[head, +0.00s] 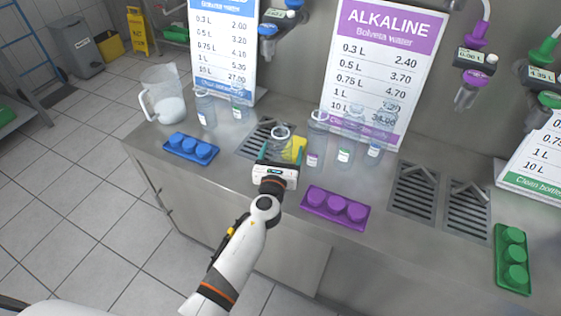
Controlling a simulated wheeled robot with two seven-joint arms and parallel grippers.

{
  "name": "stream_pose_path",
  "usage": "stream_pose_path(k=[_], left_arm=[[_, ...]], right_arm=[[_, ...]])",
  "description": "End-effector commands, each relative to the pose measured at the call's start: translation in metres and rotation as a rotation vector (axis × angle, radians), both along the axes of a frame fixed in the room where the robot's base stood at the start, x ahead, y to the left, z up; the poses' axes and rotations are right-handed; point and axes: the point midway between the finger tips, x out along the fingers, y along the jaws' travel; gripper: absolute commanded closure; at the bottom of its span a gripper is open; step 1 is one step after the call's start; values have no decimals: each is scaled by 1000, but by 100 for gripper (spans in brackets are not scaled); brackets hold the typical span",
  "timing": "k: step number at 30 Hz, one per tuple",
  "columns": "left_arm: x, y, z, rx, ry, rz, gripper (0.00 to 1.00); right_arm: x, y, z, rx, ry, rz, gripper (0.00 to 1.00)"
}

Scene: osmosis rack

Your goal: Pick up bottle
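Several clear bottles stand on the steel counter. One clear bottle (281,134) is just beyond my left gripper (282,152), in line with its fingers; its lower part is hidden by the gripper. The fingers are spread apart, and I see no clear contact with the bottle. Two bottles with white labels, a left one (206,110) and a right one (240,104), stand near the blue sign. Three more, a purple-labelled bottle (315,140), a green-labelled bottle (346,148) and a blue-labelled bottle (376,145), stand below the purple sign. My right gripper is out of view.
A blue cap tray (191,148), a purple cap tray (335,209) and a green cap tray (512,260) lie along the counter. A clear jug (165,97) stands at the left end. Drain grates (413,192) lie right.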

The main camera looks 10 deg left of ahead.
Motion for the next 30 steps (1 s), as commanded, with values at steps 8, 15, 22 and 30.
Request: stream_pose_path(k=[8,15,22,30], left_arm=[[0,0,0,0,0,0,47],[0,0,0,0,0,0,67],[0,0,14,-1,-2,0,67],[0,0,69,-1,-3,-1,67]], right_arm=[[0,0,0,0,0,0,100],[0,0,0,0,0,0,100],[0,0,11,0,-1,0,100],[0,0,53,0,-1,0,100]])
